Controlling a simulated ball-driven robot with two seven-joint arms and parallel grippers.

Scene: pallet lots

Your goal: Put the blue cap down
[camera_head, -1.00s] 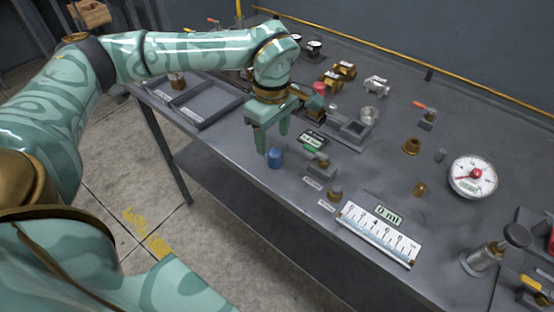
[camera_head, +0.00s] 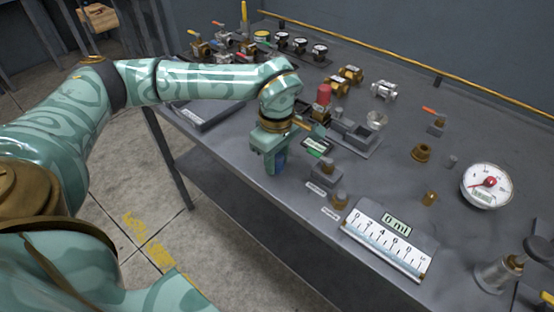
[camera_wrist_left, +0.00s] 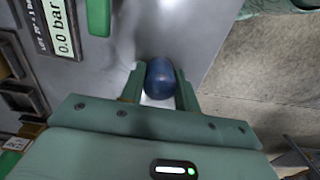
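The blue cap (camera_head: 280,163) is at the front edge side of the grey workbench, between the fingers of my left gripper (camera_head: 276,168). In the left wrist view the cap (camera_wrist_left: 159,78) shows as a rounded dark blue top. A green finger lies close against it on each side, and my left gripper (camera_wrist_left: 160,84) looks shut on it. The fingers hide most of the cap in the head view, so I cannot tell whether its underside touches the bench. My right gripper is not in view.
A display block (camera_head: 317,146) stands close beside the gripper. A grey fixture (camera_head: 355,138) and a red-topped part (camera_head: 324,95) are behind it. A 0 ml scale (camera_head: 388,240) and a round dial (camera_head: 486,185) are to the right. A grey tray (camera_head: 215,112) lies left.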

